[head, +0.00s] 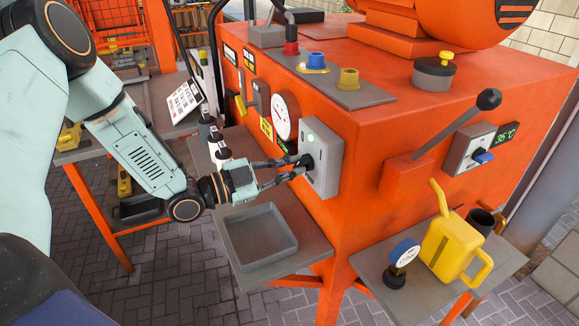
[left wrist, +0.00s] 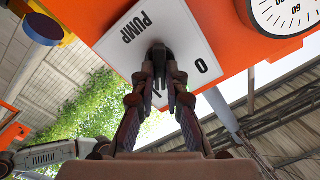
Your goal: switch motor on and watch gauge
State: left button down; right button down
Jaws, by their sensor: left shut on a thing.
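The motor switch is a grey box (head: 324,160) on the side of the orange machine, with a small green light near its top. In the left wrist view its white plate (left wrist: 135,38) reads "PUMP" and "0". My left gripper (head: 303,161) is at this box, shut on its dark knob (left wrist: 159,50); the fingers hide most of the knob, and I cannot tell its setting. The round white gauge (head: 285,115) is on the machine left of the box; its edge also shows in the left wrist view (left wrist: 285,14). The needle is too small to read. My right gripper is not in view.
A grey tray (head: 258,262) lies on the shelf below my left gripper. A yellow jug (head: 452,245) and a small blue-rimmed gauge (head: 403,256) stand on the right shelf. A black-knobbed lever (head: 455,125) sticks out on the machine's right face.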

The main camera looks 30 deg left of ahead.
pick_arm(q)
jog(key=c, duration=1.4)
grip_release()
jog(key=shift+v, duration=3.75)
